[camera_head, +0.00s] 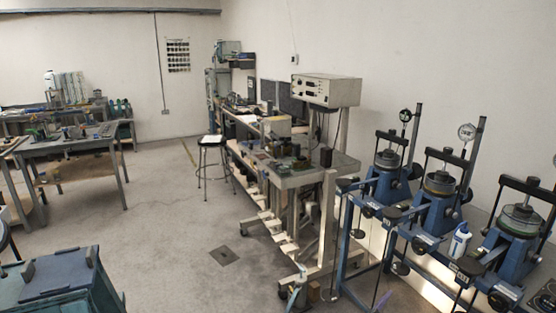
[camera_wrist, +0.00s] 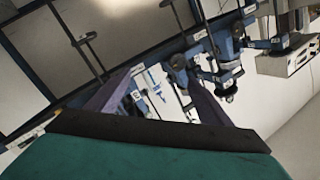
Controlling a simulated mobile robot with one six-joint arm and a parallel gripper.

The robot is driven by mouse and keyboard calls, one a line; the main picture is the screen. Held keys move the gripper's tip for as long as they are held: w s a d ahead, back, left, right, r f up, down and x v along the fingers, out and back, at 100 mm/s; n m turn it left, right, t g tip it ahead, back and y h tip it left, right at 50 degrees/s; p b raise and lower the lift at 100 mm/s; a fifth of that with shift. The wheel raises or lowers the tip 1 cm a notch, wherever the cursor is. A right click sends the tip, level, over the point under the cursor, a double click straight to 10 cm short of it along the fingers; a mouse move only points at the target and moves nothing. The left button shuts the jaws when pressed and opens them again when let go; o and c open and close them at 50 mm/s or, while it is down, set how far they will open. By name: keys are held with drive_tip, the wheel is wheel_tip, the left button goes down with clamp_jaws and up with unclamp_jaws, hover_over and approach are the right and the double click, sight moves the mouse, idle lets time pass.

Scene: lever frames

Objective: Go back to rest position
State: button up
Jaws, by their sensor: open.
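My gripper (camera_wrist: 157,82) shows in the wrist view as two purple fingers standing apart, with nothing between them held. Through the gap I see blue and white equipment at a distance, touching neither finger. A teal surface with a dark edge fills the bottom of that view and hides what lies behind it. In the head view, a thin purple piece at the bottom edge (camera_head: 382,302) may be part of my gripper, but too little shows to be sure.
Blue lever frames (camera_head: 440,192) line the right wall, with a white bottle (camera_head: 460,241) among them. A grey bench (camera_head: 322,174) and a stool (camera_head: 212,142) stand mid-view. A blue boxy thing (camera_head: 55,280) fills the lower left.

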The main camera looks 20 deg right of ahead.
drive_tip(key=w+a+f+n+t+y+b, duration=0.1)
drive_tip(key=w+a+f+n+t+y, duration=0.15)
drive_tip(key=w+a+f, duration=0.35)
drive_tip(key=w+a+f+n+t+y, duration=0.1)
drive_tip(key=w+a+f+n+y, duration=0.15)
drive_tip(key=a, duration=0.55)
drive_tip(key=w+a+f+n+t+y+b, duration=0.1)
drive_tip(key=w+a+f+n+y, duration=0.2)
drive_tip(key=w+a, duration=0.35)
drive_tip(key=s+a+f+n+g+y+b, duration=0.1)
drive_tip(key=a+f+n+y, duration=0.2)
drive_tip(key=a+f, duration=0.45)
drive_tip(key=a+f+n+g+y, duration=0.1)
drive_tip(key=a+f+n+y, duration=0.2)
drive_tip(key=a, duration=0.8)
drive_tip(key=s+a+f+n+g+y, duration=0.35)
drive_tip(key=s+a+f+g, duration=0.25)
drive_tip(key=s+a+f, duration=0.55)
drive_tip(key=s+d+r+n+g+h, duration=0.1)
drive_tip(key=s+g, duration=0.8)
drive_tip(key=s, duration=1.1)
drive_tip(key=shift+s+r+n+h+b, duration=0.15)
drive_tip(key=shift+r+n+h+b, duration=0.3)
drive_tip(key=shift+n, duration=0.4)
